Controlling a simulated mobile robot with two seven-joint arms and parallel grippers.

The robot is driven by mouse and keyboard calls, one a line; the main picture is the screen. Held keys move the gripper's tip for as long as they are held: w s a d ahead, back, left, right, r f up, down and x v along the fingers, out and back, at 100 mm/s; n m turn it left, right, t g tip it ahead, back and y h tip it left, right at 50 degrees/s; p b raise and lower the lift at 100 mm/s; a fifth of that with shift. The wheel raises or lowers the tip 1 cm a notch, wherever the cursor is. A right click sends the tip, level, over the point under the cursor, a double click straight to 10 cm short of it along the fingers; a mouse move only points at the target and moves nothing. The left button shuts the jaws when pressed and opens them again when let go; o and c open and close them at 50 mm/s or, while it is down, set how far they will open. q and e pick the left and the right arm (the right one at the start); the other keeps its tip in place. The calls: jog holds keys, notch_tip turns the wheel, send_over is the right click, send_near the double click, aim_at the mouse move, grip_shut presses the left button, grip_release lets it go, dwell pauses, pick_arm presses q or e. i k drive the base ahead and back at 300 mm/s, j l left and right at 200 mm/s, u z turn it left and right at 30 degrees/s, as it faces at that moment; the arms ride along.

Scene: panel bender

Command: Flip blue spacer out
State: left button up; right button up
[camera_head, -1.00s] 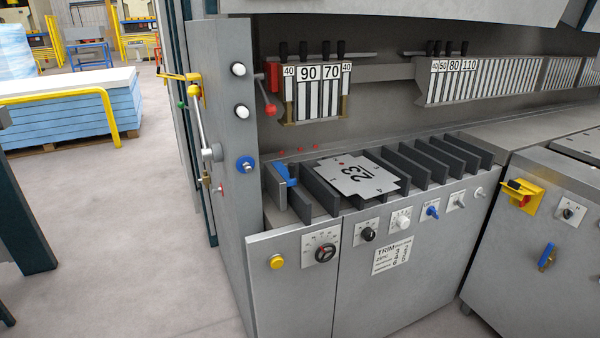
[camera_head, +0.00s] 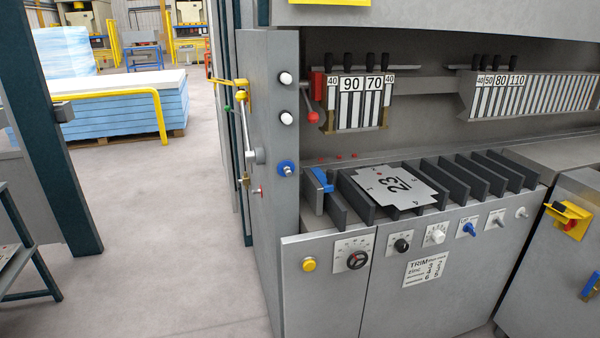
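A small blue spacer (camera_head: 323,180) sits at the left end of the machine's bed, beside the first dark slotted bar. A grey sheet-metal plate marked 23 (camera_head: 396,184) lies flat across the dark bars (camera_head: 479,174) to the right of the spacer. Neither of my grippers shows in the head view.
The machine's side post (camera_head: 270,120) stands left of the bed, with a red-knobbed lever (camera_head: 312,117) and a yellow-handled lever (camera_head: 241,90). The front panel (camera_head: 336,305) carries knobs and a yellow button (camera_head: 309,264). Open floor (camera_head: 165,240) lies to the left.

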aim_at(325, 180)
jog(key=l+u, duration=0.2)
jog(key=u, duration=0.15)
jog(key=i+l+u, duration=0.1)
jog(key=l+u, duration=0.15)
jog(key=u, duration=0.15)
jog(key=l+u, duration=0.6)
jog(key=l, duration=0.2)
jog(key=k+l+u, duration=0.25)
jog(key=l, duration=0.55)
jog(key=k+l+u, duration=0.1)
jog(key=l, duration=0.25)
jog(key=k+l, duration=0.15)
jog(key=l, duration=0.2)
